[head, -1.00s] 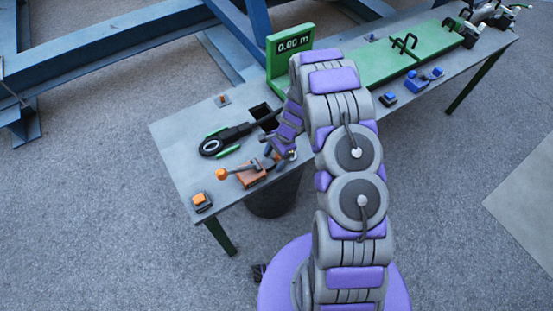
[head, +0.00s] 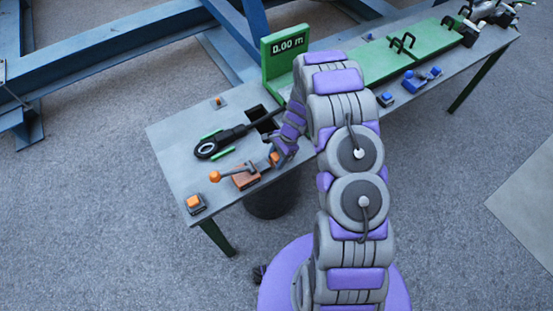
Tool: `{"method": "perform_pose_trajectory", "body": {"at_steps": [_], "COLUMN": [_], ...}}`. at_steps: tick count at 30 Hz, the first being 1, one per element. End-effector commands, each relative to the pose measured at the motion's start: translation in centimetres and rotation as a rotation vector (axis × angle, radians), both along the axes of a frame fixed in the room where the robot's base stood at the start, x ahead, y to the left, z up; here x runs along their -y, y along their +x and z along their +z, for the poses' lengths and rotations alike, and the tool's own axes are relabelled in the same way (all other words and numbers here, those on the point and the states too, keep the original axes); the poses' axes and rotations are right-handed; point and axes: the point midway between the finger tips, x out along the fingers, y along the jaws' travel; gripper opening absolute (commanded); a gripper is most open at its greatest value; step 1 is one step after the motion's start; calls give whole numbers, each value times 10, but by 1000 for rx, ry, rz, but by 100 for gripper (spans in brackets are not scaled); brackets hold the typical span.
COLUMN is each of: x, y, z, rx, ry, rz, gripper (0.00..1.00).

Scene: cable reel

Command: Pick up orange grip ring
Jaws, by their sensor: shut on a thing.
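A small orange piece (head: 274,159), which looks like the orange grip ring, shows at the fingertips of my gripper. My gripper (head: 275,161) is shut on it, low over the near edge of the bench, just right of an orange-brown block (head: 243,178). The fingers and wrist hide much of the ring, so its full shape and whether it touches the bench cannot be told. A lever with an orange ball knob (head: 215,176) extends left from the block.
The bench (head: 172,150) also holds a black tool with a round eye (head: 206,149), an orange button box (head: 195,203) and a green stand with a 0.00 m display (head: 287,46). Blue items (head: 422,78) lie right. A dark bin (head: 272,198) stands below the near edge.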

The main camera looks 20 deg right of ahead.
Motion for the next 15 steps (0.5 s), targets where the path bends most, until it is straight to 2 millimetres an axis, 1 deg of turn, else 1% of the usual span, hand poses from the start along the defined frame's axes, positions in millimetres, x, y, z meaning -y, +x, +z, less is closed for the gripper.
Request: {"method": "perform_pose_trajectory", "body": {"at_steps": [4,8,11,15], "x": [-3,-7,-9,-7], "y": [0,0,1,1], "z": [0,6,16,37], "rx": [0,2,4,7], "ry": [-6,-11,-14,-13], "rz": [1,3,2,1], "gripper": [9,9,9,9]}}
